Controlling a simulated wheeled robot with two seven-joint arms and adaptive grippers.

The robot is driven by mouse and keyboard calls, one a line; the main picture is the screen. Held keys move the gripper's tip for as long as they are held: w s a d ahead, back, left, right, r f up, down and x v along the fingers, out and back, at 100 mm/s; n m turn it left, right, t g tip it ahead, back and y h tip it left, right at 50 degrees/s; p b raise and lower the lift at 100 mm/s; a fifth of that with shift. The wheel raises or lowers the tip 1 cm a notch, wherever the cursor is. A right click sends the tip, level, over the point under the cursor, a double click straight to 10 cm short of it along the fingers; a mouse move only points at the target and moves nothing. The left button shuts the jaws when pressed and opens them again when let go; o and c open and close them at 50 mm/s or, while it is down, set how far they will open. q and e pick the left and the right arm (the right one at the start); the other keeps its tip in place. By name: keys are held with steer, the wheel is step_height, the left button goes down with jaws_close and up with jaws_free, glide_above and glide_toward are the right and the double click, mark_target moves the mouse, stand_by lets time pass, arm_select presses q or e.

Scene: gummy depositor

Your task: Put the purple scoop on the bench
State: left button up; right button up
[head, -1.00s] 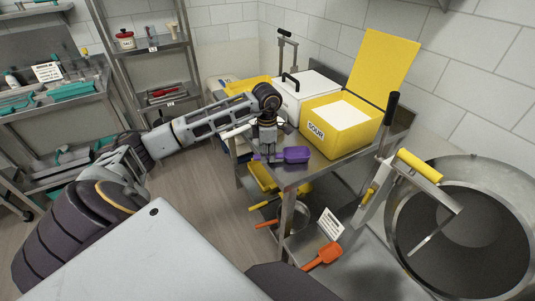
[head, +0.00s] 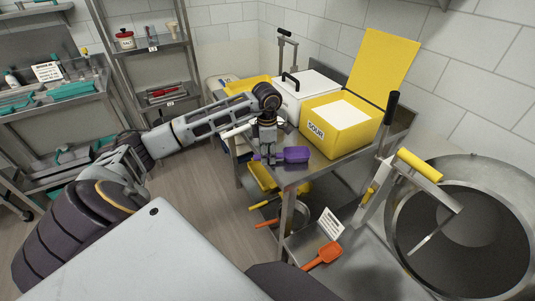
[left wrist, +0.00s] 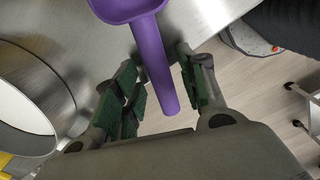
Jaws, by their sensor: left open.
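The purple scoop (head: 296,154) lies at the front left corner of the steel bench (head: 292,176). Its bowl is over the bench top and its handle points out past the edge. My left gripper (head: 267,155) is at the handle end. In the left wrist view, the scoop (left wrist: 150,55) has its handle between the two green-padded fingers of my left gripper (left wrist: 158,80). The fingers are open, with a gap visible on the right side of the handle. The bowl is partly cut off by the top of that view. My right gripper is not in view.
A yellow SOUR box (head: 335,135) with its lid up stands behind the scoop, beside a white bin (head: 300,95). An orange scoop (head: 323,257) lies lower down. A large round kettle (head: 470,225) is at right. Open floor (head: 205,195) lies left of the bench.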

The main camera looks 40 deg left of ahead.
arm_select(q)
steer(key=shift+r, duration=0.65)
step_height(320, 180, up, 11)
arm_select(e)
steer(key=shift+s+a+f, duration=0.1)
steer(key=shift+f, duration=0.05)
arm_select(q)
steer(key=shift+f, duration=0.1)
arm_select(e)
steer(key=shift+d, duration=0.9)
